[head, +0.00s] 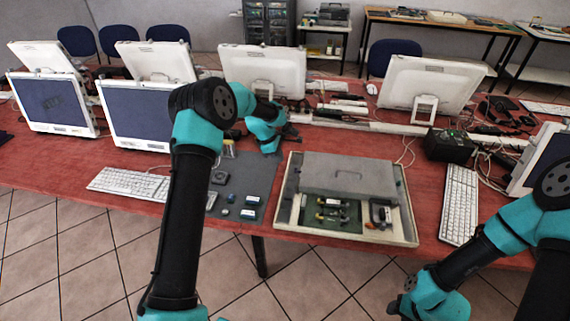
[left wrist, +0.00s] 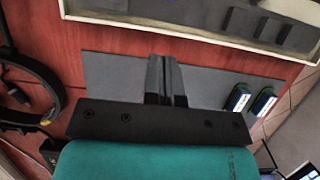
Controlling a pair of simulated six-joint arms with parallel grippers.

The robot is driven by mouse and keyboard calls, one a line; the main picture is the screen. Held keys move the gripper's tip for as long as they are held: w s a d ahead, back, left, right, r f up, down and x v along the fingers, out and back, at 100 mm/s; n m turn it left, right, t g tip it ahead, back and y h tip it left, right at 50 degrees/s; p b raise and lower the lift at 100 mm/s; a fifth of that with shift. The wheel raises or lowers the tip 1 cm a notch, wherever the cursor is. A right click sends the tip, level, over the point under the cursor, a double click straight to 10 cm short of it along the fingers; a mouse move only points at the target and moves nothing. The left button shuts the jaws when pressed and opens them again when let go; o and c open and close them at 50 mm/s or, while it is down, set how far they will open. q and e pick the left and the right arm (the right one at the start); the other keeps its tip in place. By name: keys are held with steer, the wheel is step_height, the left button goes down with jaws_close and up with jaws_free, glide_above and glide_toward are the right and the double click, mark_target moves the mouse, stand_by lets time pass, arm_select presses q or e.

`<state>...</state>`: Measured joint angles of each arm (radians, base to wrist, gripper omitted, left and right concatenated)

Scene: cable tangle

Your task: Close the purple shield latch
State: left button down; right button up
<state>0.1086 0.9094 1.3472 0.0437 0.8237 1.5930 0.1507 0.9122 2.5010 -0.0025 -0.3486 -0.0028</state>
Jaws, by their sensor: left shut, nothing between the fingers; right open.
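I cannot make out a purple shield latch clearly in the head view. In the left wrist view a tiny purple spot (left wrist: 167,2) shows at the top edge; it is too small to tell what it is. My left gripper (head: 290,132) is above the back of the grey mat, near the back left corner of the beige tray (head: 288,190). In the left wrist view its fingers (left wrist: 163,70) are together and empty, over the mat. My right gripper (head: 398,305) is open and empty, low at the front right, away from the tray.
The tray holds a grey panel with a handle (head: 347,174) and a green board (head: 333,221). Small blocks (head: 249,214) lie on the grey mat (head: 262,172). A keyboard (head: 458,205) stands right of the tray, another (head: 128,183) left of the mat. Monitors line the back.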

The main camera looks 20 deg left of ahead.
arm_select(q)
steer(key=v, duration=0.6)
steer(key=shift+r, duration=0.2)
steer(key=shift+a, duration=0.2)
